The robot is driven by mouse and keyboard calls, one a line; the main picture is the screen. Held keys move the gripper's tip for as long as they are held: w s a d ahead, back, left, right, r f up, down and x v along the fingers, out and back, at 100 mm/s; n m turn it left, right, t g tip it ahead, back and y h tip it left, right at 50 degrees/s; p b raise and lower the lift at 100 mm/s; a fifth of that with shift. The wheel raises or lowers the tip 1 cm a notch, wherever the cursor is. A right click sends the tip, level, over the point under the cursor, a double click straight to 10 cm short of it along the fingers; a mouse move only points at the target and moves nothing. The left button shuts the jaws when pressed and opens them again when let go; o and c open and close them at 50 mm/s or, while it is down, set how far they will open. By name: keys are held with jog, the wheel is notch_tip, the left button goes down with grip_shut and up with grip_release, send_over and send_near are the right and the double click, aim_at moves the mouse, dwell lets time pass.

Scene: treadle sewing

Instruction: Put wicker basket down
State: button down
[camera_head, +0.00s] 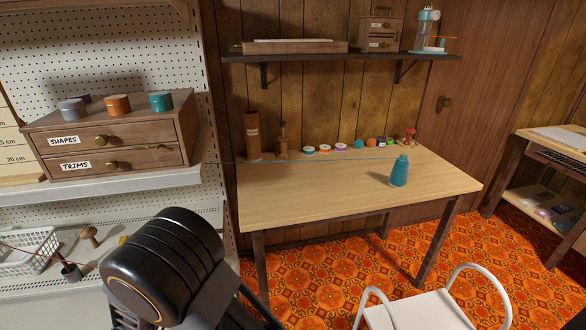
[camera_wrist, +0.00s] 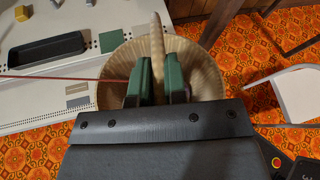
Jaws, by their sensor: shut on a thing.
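The wicker basket (camera_wrist: 206,80) is pale and round with ribbed sides and an arched handle (camera_wrist: 157,40). It shows in the wrist view, hanging beyond my gripper. My gripper (camera_wrist: 157,72) has its two green fingers shut on the handle, one on each side. Part of the basket is hidden behind the fingers and the gripper body. In the wrist view the basket overlaps the edge of a white shelf and the orange floor; I cannot tell if it touches either. In the head view my black arm is at the lower left and the basket is not visible.
The white shelf (camera_wrist: 30,112) holds a black tray (camera_wrist: 46,50) and a green block (camera_wrist: 111,41). A white chair (camera_head: 418,310) stands in front. Patterned orange floor (camera_head: 330,270) is open between them.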

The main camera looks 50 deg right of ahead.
notch_tip(320, 180, up, 28)
jog(key=p, duration=2.5)
jog(key=s+d+r+m+g, duration=0.4)
jog(key=s+d+r, duration=0.3)
jog(key=d, duration=0.7)
jog(key=s+d+r+m+g+h, duration=0.1)
jog(key=s+d+r+m+g, duration=0.2)
jog(key=s+d+r, duration=0.4)
jog(key=s+d+r+m+g+h, duration=0.1)
jog(key=s+d+r+m+g, duration=0.3)
jog(key=d, duration=1.7)
jog(key=s+r+g, duration=0.2)
jog(key=s+r, duration=0.1)
jog(key=s, duration=0.2)
jog(key=shift+s+d+r+m, duration=0.15)
jog(key=shift+s+r+m, duration=0.1)
jog(key=shift+s+m, duration=0.1)
jog(key=shift+w, duration=0.1)
